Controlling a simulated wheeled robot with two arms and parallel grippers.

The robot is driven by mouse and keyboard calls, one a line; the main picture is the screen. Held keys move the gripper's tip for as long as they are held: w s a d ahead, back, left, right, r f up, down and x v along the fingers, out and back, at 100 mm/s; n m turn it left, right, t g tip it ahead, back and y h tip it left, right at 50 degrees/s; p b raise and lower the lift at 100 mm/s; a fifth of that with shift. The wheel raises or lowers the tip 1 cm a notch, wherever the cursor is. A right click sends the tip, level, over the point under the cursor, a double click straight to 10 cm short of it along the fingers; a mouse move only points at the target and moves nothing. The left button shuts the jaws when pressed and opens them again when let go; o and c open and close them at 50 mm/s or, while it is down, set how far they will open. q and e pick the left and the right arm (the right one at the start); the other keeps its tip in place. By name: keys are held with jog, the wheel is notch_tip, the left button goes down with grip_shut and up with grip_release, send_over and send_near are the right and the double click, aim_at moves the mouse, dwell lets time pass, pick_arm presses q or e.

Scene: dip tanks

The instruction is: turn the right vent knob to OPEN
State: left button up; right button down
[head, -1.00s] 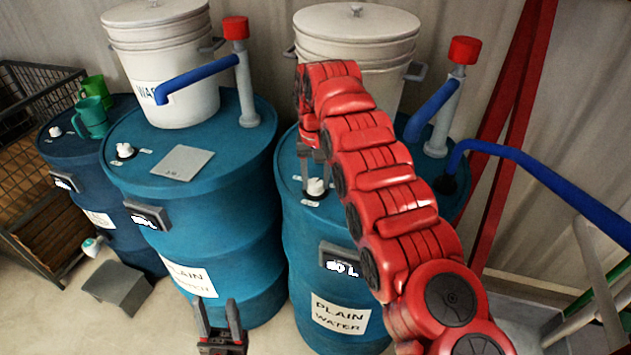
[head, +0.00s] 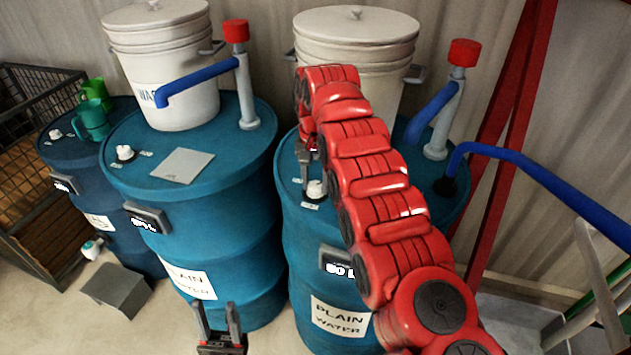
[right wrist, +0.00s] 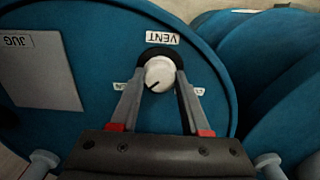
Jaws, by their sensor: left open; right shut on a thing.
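The right vent knob (head: 315,189) is a small white knob on top of the right blue drum (head: 300,235). In the right wrist view the knob (right wrist: 159,72) shows a dark pointer line towards the lower left, below a VENT label (right wrist: 162,38). My right gripper (head: 308,178) reaches down over it and is shut on it, one finger on each side (right wrist: 162,82). Small labels beside the knob are partly hidden by the fingers, so OPEN cannot be read. My left gripper (head: 218,312) is open and empty, low in front of the drums.
The middle drum (head: 235,185) has its own white vent knob (head: 124,153) and a grey pad (head: 182,165). White buckets, blue spouts (head: 200,80) and red-capped pipes (head: 236,32) stand around the drum tops. A blue pipe (head: 550,180) crosses at the right.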

aim_at(315, 185)
jog(key=shift+c, duration=1.8)
grip_release()
notch_tip(315, 185, up, 17)
jog(key=p, duration=1.7)
jog(key=shift+r, duration=0.2)
